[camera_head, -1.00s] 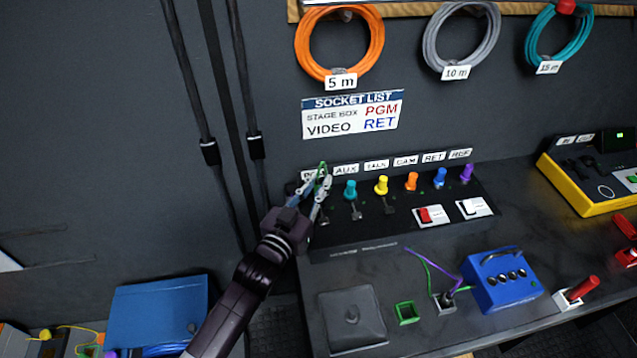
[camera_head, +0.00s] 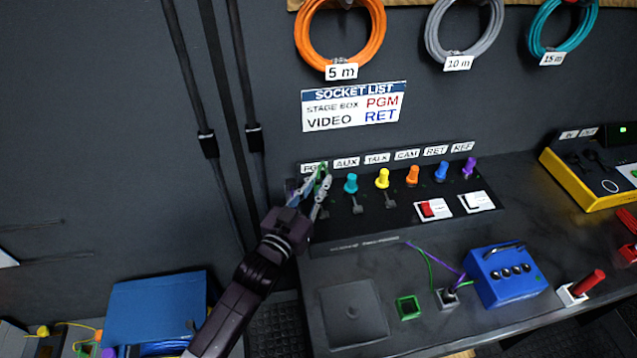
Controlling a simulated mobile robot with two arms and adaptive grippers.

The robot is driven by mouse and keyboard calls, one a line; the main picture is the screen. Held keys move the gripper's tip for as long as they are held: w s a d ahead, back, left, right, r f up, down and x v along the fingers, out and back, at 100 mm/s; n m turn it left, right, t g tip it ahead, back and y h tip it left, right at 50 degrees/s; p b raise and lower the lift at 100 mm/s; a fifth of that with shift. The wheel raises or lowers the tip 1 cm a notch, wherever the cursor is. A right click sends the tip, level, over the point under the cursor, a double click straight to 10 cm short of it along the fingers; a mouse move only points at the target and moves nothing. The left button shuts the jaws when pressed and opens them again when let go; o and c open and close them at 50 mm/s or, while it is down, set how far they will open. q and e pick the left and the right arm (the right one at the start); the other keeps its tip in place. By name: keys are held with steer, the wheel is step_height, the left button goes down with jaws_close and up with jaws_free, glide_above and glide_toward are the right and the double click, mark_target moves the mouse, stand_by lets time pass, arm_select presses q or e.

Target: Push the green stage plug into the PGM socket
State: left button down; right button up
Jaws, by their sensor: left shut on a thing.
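My left gripper (camera_head: 314,190) is at the left end of the socket panel, in front of the PGM label (camera_head: 313,168). It is shut on the green stage plug (camera_head: 322,172), of which a small green part shows between the fingers. The fingers hide the PGM socket, so I cannot tell how far the plug is in. The socket panel (camera_head: 350,232) carries a row of labels. Teal, yellow, orange, blue and purple plugs stand at AUX, TALK, CAM, RET and REF. My right gripper is not in view.
The teal plug (camera_head: 351,183) stands close to the right of my left gripper. A blue box (camera_head: 505,277), a green square holder (camera_head: 408,307) and a dark square plate (camera_head: 352,312) are on the desk. A socket list sign (camera_head: 354,106) hangs above.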

arm_select(q)
steer(key=shift+f, duration=0.25)
steer(key=c, duration=1.8)
jaws_free()
steer(key=shift+c, duration=0.2)
steer(key=shift+s, duration=0.1)
steer(key=v, duration=1.2)
